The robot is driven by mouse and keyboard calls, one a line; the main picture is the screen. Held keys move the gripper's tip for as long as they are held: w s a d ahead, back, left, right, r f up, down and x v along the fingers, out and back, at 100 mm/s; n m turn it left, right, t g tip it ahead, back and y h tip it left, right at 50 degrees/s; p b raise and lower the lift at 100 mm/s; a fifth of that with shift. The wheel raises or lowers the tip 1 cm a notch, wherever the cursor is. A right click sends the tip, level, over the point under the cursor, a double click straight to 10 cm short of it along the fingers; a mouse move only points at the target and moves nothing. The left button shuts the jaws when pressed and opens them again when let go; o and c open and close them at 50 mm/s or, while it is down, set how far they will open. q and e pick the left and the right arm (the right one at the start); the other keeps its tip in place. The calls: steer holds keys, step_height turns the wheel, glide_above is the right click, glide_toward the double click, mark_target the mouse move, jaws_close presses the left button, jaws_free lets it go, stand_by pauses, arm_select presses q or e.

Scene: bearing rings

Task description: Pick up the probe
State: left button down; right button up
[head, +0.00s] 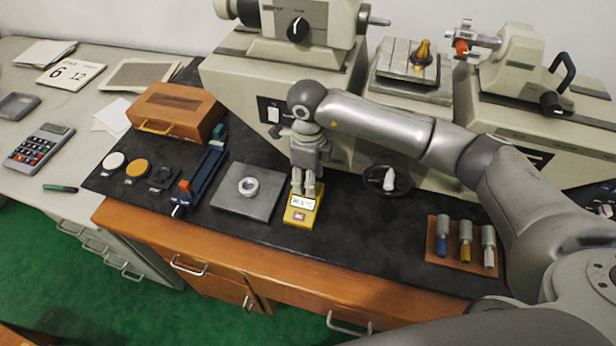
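A yellow handheld device with a lit display (298,218), which looks like the probe, lies on the dark mat at the front of the bench. My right arm reaches in from the right, and its gripper (303,189) points down at the device's far end. The two fingertips are close together and overlap that end in the picture. I cannot tell whether they touch it or close on anything, and they hide the device's far end. My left gripper is not in view.
Left of the device, a pale ring (248,186) lies on a grey plate (228,203). Further left are a blue clamp-like fixture (205,172) and a wooden box (172,110). A handwheel (399,179) and a holder with three cylindrical tools (440,255) are to the right. The machine (235,82) stands behind.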

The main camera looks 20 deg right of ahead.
steer(key=shift+f, duration=0.2)
jaws_close()
steer(key=shift+r, duration=0.1)
